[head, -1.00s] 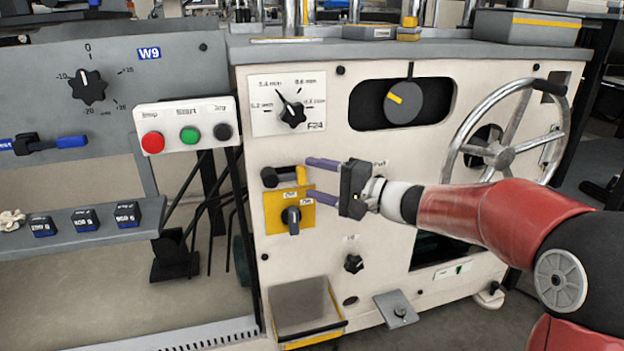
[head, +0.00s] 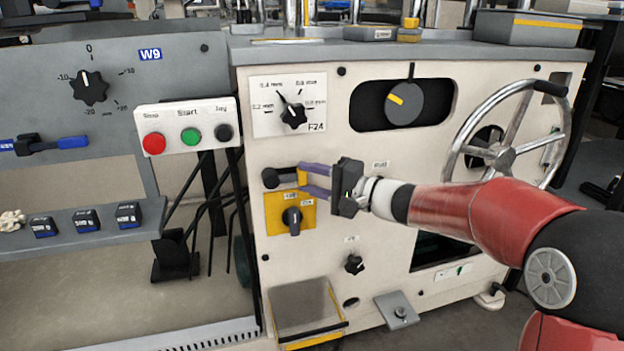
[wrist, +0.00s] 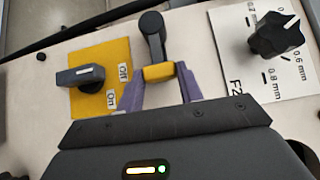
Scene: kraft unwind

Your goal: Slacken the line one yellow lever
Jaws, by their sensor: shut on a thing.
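The lever is a black arm (wrist: 152,38) with a yellow grip (wrist: 158,72) at its end. In the head view its black pivot end (head: 271,178) is on the left of the cream panel, just above a yellow switch plate (head: 272,220). The lever lies roughly level, grip to the right. My gripper (head: 302,181) reaches in from the right, its purple fingers closed on both sides of the yellow grip. In the wrist view my gripper (wrist: 158,78) has one finger at each side of that grip. The fingers partly hide the grip in the head view.
A black rotary switch (head: 292,216) on the yellow plate is just below my fingers. A gap dial (head: 292,112) is above, and a chrome handwheel (head: 503,150) is to the right. A control box (head: 188,127) with red, green and black buttons stands at the left.

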